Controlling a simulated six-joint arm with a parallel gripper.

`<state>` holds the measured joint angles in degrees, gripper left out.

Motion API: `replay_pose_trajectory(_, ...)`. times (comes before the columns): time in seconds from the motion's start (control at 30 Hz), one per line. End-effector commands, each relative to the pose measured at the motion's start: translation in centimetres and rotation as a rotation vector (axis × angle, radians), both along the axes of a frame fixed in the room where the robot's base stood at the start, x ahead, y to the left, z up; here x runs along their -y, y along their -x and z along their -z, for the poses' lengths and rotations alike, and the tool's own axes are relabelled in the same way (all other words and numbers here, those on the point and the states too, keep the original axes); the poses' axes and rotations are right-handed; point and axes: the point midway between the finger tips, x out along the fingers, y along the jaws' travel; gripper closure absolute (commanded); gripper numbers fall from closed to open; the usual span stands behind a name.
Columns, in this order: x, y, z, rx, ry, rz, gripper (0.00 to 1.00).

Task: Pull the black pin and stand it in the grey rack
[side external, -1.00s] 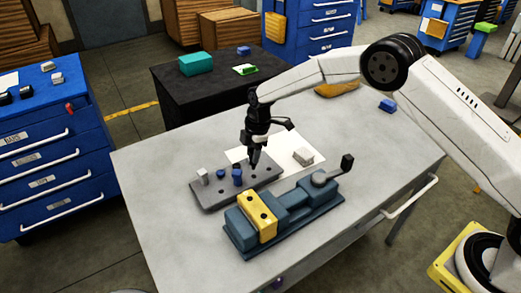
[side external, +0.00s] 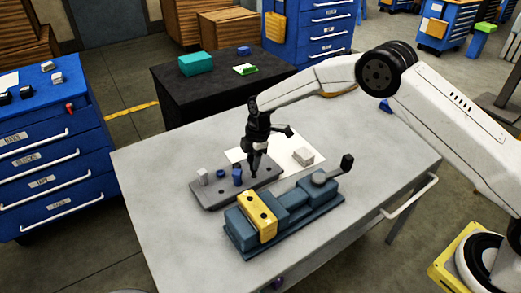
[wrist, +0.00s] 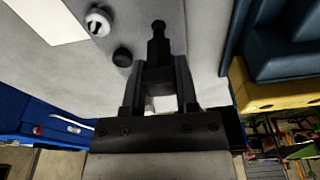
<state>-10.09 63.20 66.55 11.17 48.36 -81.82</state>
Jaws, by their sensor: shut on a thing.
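The black pin (wrist: 158,35) is between the fingers of my gripper (wrist: 158,72) in the wrist view, its end sticking out past the fingertips. My gripper (side external: 256,170) is shut on it and points down over the right part of the grey rack (side external: 215,198) in the side view. The dark pin blends with the dark fingers there, so I cannot tell whether its lower end is in a hole or above the rack. Blue pins (side external: 237,175) and a pale grey peg (side external: 202,176) stand in the rack, left of my gripper.
A teal jig (side external: 292,205) with a yellow block (side external: 258,216) and a black-knobbed lever (side external: 347,162) lies in front of the rack. The grey table (side external: 160,220) is clear at left.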

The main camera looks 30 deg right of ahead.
Motion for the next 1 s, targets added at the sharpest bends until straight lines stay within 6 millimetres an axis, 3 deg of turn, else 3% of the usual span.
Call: replay_pose_trajectory(1.0,0.0,0.0,2.2,0.001,0.000,0.000,1.00)
